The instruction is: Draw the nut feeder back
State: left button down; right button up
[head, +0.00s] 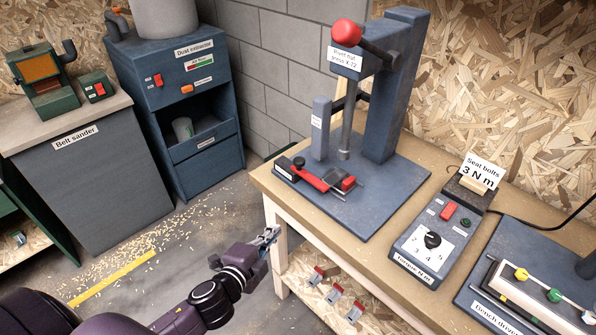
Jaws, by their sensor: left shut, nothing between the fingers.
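The press (393,95), whose label seems to read "Pivot nut press", stands on a grey base plate on the wooden bench. At its foot is what looks like the nut feeder (312,181), a low slide with a red bar, a black knob end and a labelled front edge. A small red block with thin metal rods lies at its right end, under the press ram. My left gripper (271,235) is shut and empty. It is at the bench's left front corner, below and left of the feeder and apart from it. My right gripper is out of view.
A torque unit (436,240) and a bench driver (530,290) stand right of the press. Several small red-and-grey items lie on the shelf under the bench (262,178).

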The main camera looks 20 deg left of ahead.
pick_arm(q)
jog(key=d+r+m+t+h, duration=0.1)
jog(key=d+r+m+t, duration=0.1)
jog(key=r, duration=1)
jog(key=shift+d+r+t, duration=0.3)
jog(key=shift+d+r, duration=0.05)
jog(key=shift+d, duration=0.3)
jog(key=shift+w, duration=0.1)
jog(key=w+a+f+p, duration=0.1)
jog(key=w+p, duration=0.2)
jog(key=w, duration=1)
jog(key=shift+a+f+p, duration=0.3)
jog(key=shift+a+f, duration=0.05)
jog(key=shift+a, duration=0.05)
